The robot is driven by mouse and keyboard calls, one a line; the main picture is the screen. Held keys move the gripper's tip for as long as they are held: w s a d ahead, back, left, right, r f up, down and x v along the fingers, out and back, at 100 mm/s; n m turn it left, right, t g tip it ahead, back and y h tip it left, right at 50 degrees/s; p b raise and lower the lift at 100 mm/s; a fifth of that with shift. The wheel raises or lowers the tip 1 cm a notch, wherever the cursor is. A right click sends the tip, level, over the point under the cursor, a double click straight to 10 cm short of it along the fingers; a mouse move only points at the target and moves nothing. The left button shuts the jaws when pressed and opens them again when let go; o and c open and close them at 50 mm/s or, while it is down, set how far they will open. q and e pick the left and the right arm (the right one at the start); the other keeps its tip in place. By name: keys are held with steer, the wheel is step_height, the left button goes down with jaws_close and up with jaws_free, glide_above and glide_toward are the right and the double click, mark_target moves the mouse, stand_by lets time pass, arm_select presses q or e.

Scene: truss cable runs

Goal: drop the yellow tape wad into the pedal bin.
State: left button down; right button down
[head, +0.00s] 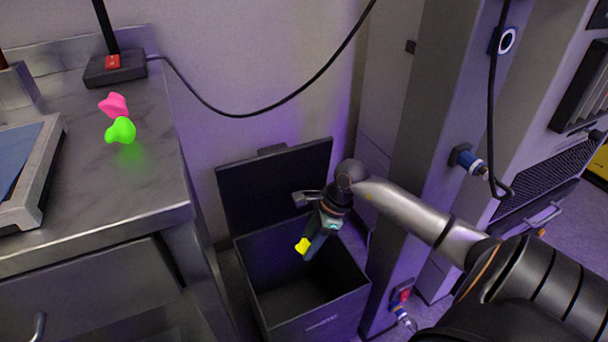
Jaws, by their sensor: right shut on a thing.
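The yellow tape wad (302,246) is a small bright lump held at the fingertips of my right gripper (308,243). The gripper points down and is shut on the wad, above the opening of the pedal bin (318,324). The bin is a dark square box on the floor, with its lid (276,180) standing open at the back. The bin's inside looks dark and empty where it shows. My left gripper is not in view.
A metal bench (150,190) stands at left, bearing a pink wad (113,105), a green wad (120,131) and a framed tray (36,190). A black cable (270,108) hangs across the wall. A grey upright (428,130) with connectors stands right of the bin.

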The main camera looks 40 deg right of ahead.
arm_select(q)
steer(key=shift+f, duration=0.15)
arm_select(e)
steer(key=shift+f, duration=0.2)
steer(key=shift+c, duration=1.3)
jaws_free()
step_height(320, 180, up, 3)
steer(key=shift+r+p, duration=0.1)
steer(key=shift+p, duration=0.5)
arm_select(q)
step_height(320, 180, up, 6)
steer(key=p, duration=0.4)
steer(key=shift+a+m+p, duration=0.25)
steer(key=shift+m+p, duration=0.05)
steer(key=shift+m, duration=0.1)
arm_select(e)
steer(key=s+a+r, duration=0.9)
steer(key=s, duration=0.1)
steer(key=shift+s+a+r, duration=0.15)
steer(key=shift+s+r, duration=0.15)
steer(key=shift+r, duration=0.1)
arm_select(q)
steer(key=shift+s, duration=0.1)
